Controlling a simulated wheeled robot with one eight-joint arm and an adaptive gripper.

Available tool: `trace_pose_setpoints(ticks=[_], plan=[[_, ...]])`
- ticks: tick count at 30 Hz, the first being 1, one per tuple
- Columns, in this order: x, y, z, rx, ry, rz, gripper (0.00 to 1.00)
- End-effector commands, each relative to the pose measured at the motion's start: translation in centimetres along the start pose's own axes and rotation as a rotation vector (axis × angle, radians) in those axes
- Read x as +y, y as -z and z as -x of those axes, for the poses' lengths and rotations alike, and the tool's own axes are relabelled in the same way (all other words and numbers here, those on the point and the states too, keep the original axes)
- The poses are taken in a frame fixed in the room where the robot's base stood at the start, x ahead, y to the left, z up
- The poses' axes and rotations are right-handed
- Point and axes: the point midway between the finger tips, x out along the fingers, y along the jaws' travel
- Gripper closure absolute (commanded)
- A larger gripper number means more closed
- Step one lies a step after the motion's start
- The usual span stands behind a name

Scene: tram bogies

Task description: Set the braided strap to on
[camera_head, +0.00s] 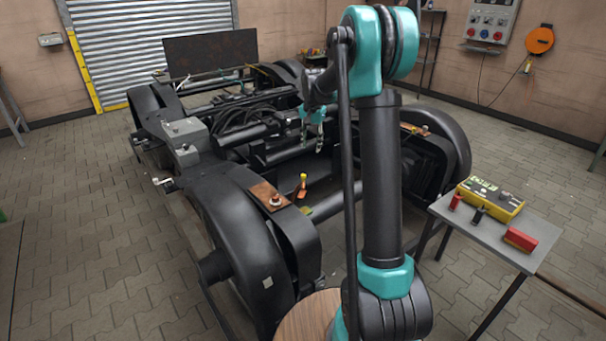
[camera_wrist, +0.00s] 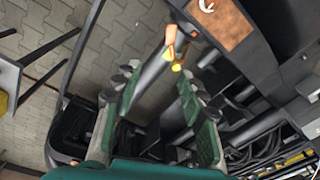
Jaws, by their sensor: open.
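An orange strap-like piece (camera_wrist: 170,42) with a yellow tip sits beside a rusty copper-coloured plate (camera_wrist: 228,24) in the wrist view; I take it for the braided strap, but its weave is too small to make out. In the head view the yellow-topped piece (camera_head: 303,181) stands upright near the frame, just right of the copper plate (camera_head: 270,196) with its stud. My gripper (camera_head: 313,122) hangs over the middle of the bogie, beyond the strap. In the wrist view my gripper (camera_wrist: 155,85) is open and empty, its fingers apart, with the strap ahead of the fingertips and not touching them.
The dark bogie frame (camera_head: 215,205) surrounds the strap with beams and pipes. A grey side table (camera_head: 480,232) at right carries a yellow case (camera_head: 490,199), a red box (camera_head: 520,239) and small items. The paved floor at left is mostly clear.

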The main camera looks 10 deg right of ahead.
Motion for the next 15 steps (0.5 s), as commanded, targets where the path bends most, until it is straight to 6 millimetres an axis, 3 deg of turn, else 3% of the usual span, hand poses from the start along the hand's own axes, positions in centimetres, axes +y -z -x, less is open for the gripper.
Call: trace_pose_setpoints(ticks=[1,6,15], plan=[[-1.4,1.5,-0.6,-0.01,-0.008,-0.028,0.59],[-4.8,5.2,-2.5,-0.044,-0.038,-0.129,0.59],[-7.5,8.0,-4.7,-0.072,-0.07,-0.227,0.59]])
